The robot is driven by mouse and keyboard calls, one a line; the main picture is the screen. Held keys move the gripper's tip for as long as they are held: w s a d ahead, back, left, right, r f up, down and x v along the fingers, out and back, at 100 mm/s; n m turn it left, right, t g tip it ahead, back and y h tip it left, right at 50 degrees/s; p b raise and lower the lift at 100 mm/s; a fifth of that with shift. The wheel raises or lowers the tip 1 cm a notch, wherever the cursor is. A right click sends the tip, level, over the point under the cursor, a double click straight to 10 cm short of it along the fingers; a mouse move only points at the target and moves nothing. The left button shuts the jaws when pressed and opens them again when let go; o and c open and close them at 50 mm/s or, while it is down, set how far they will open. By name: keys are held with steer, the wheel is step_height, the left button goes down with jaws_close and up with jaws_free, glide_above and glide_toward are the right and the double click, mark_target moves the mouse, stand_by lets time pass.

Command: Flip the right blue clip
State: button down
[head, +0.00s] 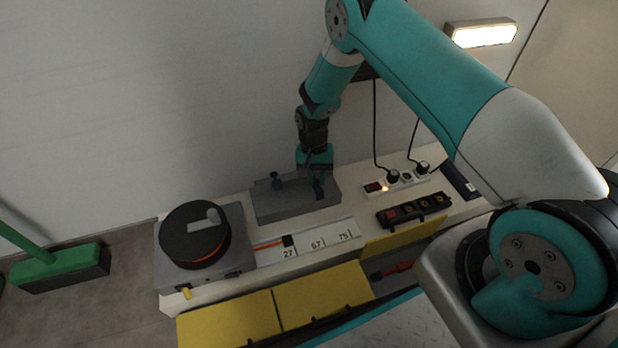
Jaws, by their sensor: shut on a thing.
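A grey block (267,207) lies near the back of the white bench and carries two dark blue clips. The left blue clip (277,181) stands up from the block, clear of my gripper. The right blue clip (319,189) is at the block's right part, directly under my gripper (317,179). My gripper points down and is shut on the right blue clip. The fingers and the arm's end hide part of the clip, so its exact tilt is hard to tell.
A round black lid (195,235) on a grey box stands left of the block. A numbered slider board (318,243) lies in front. A white power strip (408,186) with plugs and a black switch panel (413,209) are on the right. Yellow flaps (322,294) line the front edge.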

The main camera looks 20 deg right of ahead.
steer(key=shift+w+r+g, duration=0.4)
steer(key=shift+w+g, duration=0.1)
steer(key=shift+g, duration=0.5)
steer(key=c, duration=1)
jaws_free()
step_height(320, 180, up, 20)
steer(key=p, duration=0.8)
steer(key=shift+p, duration=0.3)
